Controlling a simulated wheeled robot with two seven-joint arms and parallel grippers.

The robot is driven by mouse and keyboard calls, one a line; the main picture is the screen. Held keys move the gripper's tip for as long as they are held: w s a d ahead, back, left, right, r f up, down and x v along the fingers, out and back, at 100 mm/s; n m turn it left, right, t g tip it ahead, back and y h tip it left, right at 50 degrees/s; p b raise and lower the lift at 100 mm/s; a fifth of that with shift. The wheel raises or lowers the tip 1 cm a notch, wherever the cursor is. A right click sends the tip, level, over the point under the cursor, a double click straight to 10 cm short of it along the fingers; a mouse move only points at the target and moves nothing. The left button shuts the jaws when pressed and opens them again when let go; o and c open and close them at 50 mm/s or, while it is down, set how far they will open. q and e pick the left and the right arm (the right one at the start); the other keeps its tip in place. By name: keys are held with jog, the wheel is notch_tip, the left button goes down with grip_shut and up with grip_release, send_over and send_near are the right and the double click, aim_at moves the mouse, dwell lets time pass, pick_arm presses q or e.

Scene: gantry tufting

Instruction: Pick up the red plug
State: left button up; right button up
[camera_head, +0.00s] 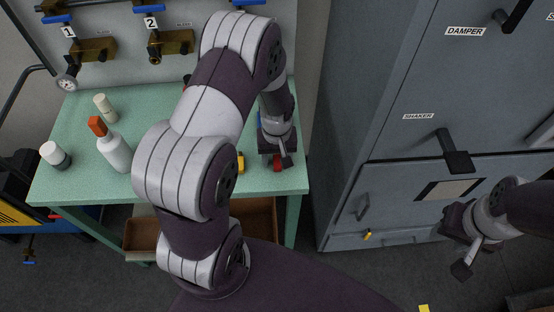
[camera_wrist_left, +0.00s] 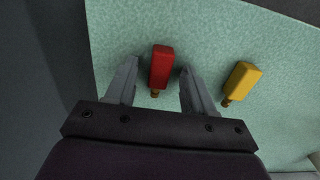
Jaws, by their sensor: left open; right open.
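The red plug (camera_wrist_left: 160,66) lies on the green table between the two fingers of my open left gripper (camera_wrist_left: 157,84) in the left wrist view. There is a gap on each side of it, so the fingers appear apart from it. In the head view the red plug (camera_head: 278,164) shows partly under my left gripper (camera_head: 280,155), near the table's right edge. My right gripper (camera_head: 461,252) is open and empty at the right, in front of the grey cabinet.
A yellow plug (camera_wrist_left: 242,80) lies beside the red one; it also shows in the head view (camera_head: 241,162). The green table (camera_head: 75,185) holds a white bottle with an orange cap (camera_head: 115,152) and smaller containers at the left. A grey cabinet (camera_head: 400,75) stands right of the table.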

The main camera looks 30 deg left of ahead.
pick_arm(q)
grip_shut()
